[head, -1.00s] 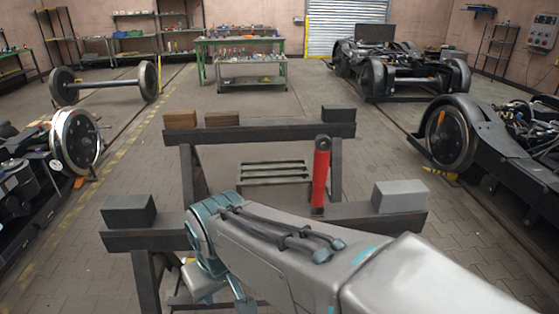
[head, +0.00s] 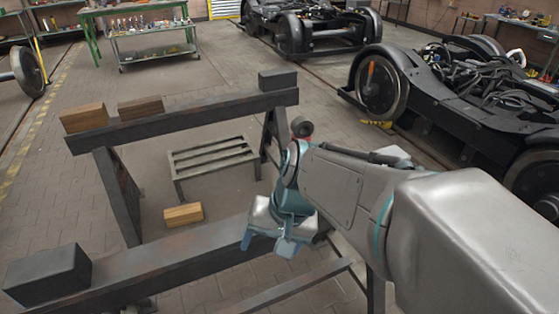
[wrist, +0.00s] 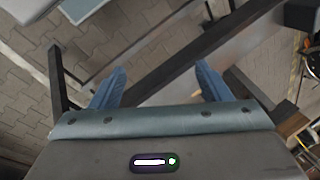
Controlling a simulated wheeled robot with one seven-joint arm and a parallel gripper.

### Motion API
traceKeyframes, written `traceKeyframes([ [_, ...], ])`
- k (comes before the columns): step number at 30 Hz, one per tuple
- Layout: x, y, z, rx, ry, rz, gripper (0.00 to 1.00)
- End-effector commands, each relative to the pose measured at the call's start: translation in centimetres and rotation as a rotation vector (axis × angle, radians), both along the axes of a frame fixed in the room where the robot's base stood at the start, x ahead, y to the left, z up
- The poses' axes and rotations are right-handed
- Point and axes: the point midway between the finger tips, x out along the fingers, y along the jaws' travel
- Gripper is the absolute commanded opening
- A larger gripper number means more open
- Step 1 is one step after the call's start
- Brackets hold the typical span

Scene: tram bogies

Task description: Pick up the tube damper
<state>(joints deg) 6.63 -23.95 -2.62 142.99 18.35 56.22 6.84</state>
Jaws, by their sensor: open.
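The tube damper (head: 302,127) is mostly hidden behind my arm in the head view. Only its dark round top end with a bit of red shows, just above my wrist. I cannot see what it rests on now. My gripper (head: 266,243) points down over the front trestle beam (head: 185,262), in front of and below the damper's visible end. The gripper is open and empty. In the wrist view its two blue fingers (wrist: 160,70) stand apart above dark beams and paving, and no damper shows there.
A dark block (head: 48,275) sits on the front beam's left end. The rear beam (head: 190,117) carries two wooden blocks (head: 112,112) and a dark block (head: 278,79). A slatted grey stand (head: 212,157) and a loose wooden block (head: 184,214) are between the beams. Bogies (head: 450,100) stand right.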

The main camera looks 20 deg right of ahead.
Motion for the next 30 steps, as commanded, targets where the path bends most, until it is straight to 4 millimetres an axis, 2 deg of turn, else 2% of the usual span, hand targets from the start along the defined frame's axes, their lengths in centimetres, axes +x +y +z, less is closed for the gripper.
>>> traceKeyframes([
  [1,0.4,-0.1,-2.7,0.101,0.047,-0.134,0.70],
  [5,2.4,0.0,-5.1,0.401,0.147,-0.485,0.70],
  [8,4.7,-0.9,-6.2,0.638,0.202,-0.736,0.70],
  [11,7.4,-3.0,-6.9,0.886,0.236,-0.970,0.70],
  [14,10.0,-6.4,-7.3,1.140,0.244,-1.181,0.70],
  [15,10.8,-8.1,-7.5,1.240,0.239,-1.256,0.70],
  [18,12.2,-12.5,-7.8,1.467,0.213,-1.405,0.70],
  [21,12.8,-16.5,-7.9,1.649,0.172,-1.506,0.70],
  [24,12.8,-19.2,-8.0,1.772,0.138,-1.563,0.70],
  [27,12.9,-20.7,-7.9,1.836,0.115,-1.588,0.70],
  [30,13.8,-20.9,-7.7,1.857,0.110,-1.593,0.70],
])
